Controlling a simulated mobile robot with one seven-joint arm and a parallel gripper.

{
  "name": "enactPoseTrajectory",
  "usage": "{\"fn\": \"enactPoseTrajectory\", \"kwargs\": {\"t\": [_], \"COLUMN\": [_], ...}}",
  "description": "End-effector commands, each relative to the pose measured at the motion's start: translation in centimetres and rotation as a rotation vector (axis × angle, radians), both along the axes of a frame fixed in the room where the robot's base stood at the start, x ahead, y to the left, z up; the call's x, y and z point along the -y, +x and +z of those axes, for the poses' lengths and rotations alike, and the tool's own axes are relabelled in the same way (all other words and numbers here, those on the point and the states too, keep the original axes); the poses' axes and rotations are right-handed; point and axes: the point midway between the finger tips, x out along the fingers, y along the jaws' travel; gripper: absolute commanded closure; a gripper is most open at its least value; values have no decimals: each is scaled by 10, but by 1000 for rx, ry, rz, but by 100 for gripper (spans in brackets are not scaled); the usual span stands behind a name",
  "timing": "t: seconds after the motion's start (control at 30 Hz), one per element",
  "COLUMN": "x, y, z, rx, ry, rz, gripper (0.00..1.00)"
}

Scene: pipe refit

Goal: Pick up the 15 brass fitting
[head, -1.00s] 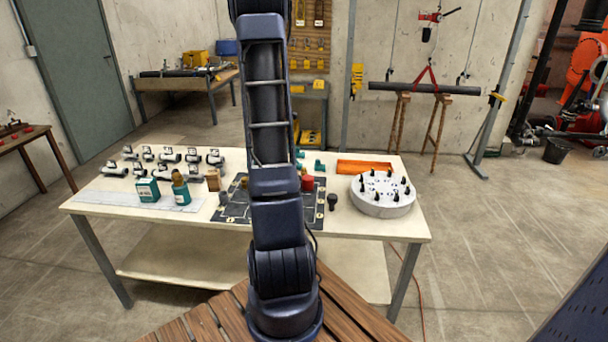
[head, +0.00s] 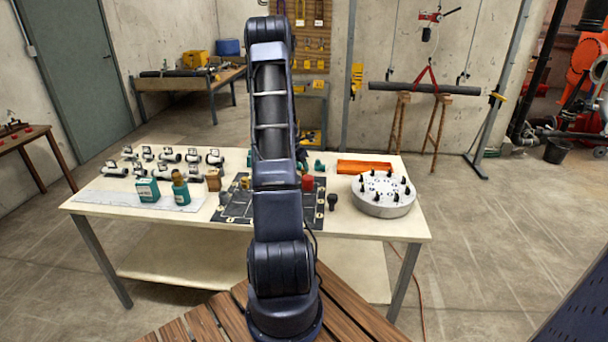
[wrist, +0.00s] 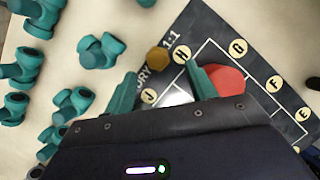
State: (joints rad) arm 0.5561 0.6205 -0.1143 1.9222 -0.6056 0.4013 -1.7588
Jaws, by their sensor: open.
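A brass-coloured fitting (wrist: 157,60) with a hexagonal outline shows in the wrist view, at the edge of the dark lettered mat (wrist: 205,20) near the letter H. No number can be read on it. My gripper (wrist: 160,74) is open, with teal fingertips either side of the fitting's line and the fitting just beyond them, apart from them as far as I can see. In the head view my arm hides the gripper; a brass-coloured piece (head: 245,182) shows on the mat left of my arm.
Several teal pipe fittings (wrist: 100,50) crowd the left of the wrist view. The table's right front is clear.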

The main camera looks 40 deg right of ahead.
Motion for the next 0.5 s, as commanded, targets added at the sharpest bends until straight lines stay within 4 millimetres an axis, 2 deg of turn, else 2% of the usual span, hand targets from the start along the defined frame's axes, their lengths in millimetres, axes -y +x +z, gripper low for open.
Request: {"fn": "enactPoseTrajectory", "kwargs": {"t": [0.23,0.5], "x": [7,22], "y": [2,5], "z": [-13,-43], "rx": [-2,-2], "ry": [1,1], "rz": [0,-1], "gripper": [44,44]}}
